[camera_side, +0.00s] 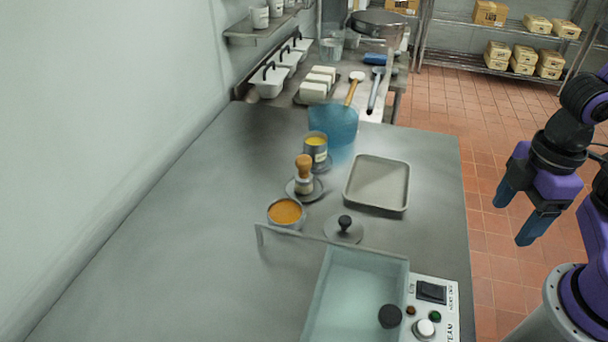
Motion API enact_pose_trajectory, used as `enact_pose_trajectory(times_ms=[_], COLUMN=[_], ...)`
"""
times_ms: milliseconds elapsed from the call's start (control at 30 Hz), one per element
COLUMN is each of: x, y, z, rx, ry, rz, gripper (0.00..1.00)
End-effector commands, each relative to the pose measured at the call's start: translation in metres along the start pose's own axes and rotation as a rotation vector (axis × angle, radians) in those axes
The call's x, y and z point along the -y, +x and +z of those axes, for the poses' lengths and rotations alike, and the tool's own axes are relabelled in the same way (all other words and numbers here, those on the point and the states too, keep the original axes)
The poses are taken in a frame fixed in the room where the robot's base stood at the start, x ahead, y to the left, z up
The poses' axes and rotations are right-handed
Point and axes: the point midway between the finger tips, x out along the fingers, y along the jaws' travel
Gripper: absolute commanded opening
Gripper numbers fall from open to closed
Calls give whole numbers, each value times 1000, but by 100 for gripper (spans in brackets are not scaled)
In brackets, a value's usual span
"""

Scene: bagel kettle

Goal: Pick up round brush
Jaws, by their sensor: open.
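A short upright tool with a rounded wooden handle and a paler lower part, which looks like the round brush (303,172), stands on a small dark saucer (318,192) near the middle of the steel counter. Its bristles are too small to make out. My gripper (516,216) is at the right, beyond the counter's right edge and over the tiled floor as seen here. Its two blue fingers are apart with nothing between them. It is well clear of the brush.
An orange-filled bowl (286,213), a yellow-topped tin (316,147) and a black-knobbed lid (344,229) stand close around the brush. A metal tray (378,183) lies between brush and gripper. A glassy tank (350,300) is in front. The counter's left is clear.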

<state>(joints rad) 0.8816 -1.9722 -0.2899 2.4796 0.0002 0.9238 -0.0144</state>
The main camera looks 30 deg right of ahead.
Motion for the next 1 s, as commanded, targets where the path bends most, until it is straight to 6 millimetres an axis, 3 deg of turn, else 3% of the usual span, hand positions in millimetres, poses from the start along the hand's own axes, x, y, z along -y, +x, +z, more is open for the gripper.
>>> enact_pose_trajectory(times_ms=[167, 600, 800, 1000], x=[-19, -99, -139, -179], y=[-15, -49, -54, -54], z=[-50, -207, -266, -312], rx=[11, 72, 102, 136], ry=[-49, -234, -311, -383], rz=[10, 38, 42, 40], gripper=[73, 73, 73, 73])
